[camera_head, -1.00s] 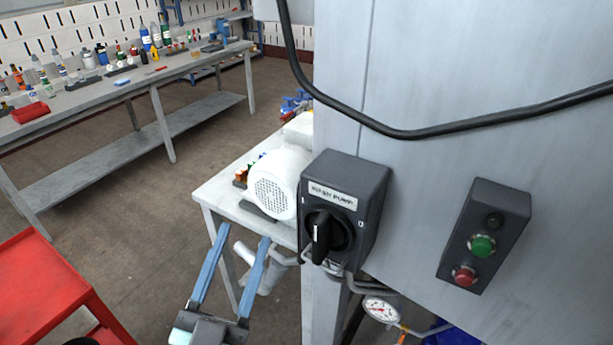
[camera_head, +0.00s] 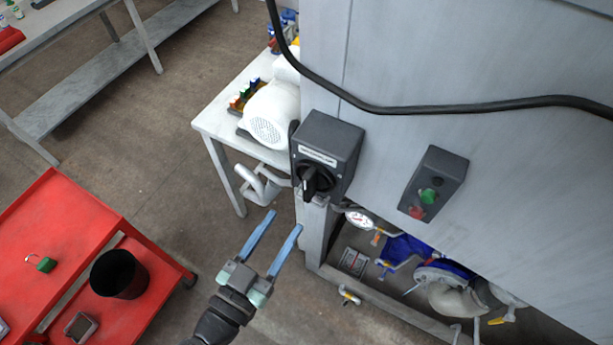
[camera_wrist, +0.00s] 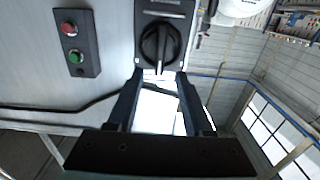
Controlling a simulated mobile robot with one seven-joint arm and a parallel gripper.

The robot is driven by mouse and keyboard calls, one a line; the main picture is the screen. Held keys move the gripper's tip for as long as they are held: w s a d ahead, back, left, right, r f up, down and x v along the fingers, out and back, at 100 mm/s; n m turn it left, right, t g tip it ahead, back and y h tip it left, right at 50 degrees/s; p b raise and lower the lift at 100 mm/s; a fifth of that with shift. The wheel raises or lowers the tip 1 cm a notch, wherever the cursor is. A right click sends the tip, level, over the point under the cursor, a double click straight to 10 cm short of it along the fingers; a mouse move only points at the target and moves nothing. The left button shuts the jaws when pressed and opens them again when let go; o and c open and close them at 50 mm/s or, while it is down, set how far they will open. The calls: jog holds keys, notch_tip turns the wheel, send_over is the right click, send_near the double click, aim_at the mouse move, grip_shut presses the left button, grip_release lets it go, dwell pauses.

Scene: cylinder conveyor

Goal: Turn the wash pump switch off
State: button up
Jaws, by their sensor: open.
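The wash pump switch (camera_head: 324,158) is a dark grey box with a pale label and a black rotary knob (camera_head: 315,181). It is mounted on the left edge of the grey cabinet. The knob's handle points roughly downward in the head view. My gripper (camera_head: 286,220) is open and empty, below and a little left of the switch, its two blue fingers apart from it. In the wrist view the knob (camera_wrist: 158,46) appears just beyond the gap between the fingertips (camera_wrist: 159,76). I cannot tell the exact distance.
A second box with a green and a red button (camera_head: 433,184) sits to the right on the cabinet. A black cable (camera_head: 420,108) hangs across the panel above. A white motor (camera_head: 270,112) stands on a bench behind the switch. A red cart (camera_head: 60,215) is at left.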

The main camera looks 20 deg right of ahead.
aim_at(305, 190)
jog(key=p+x, duration=0.1)
jog(key=x, duration=0.9)
jog(key=shift+w+d+p, duration=0.15)
jog(key=shift+p, duration=0.15)
grip_shut()
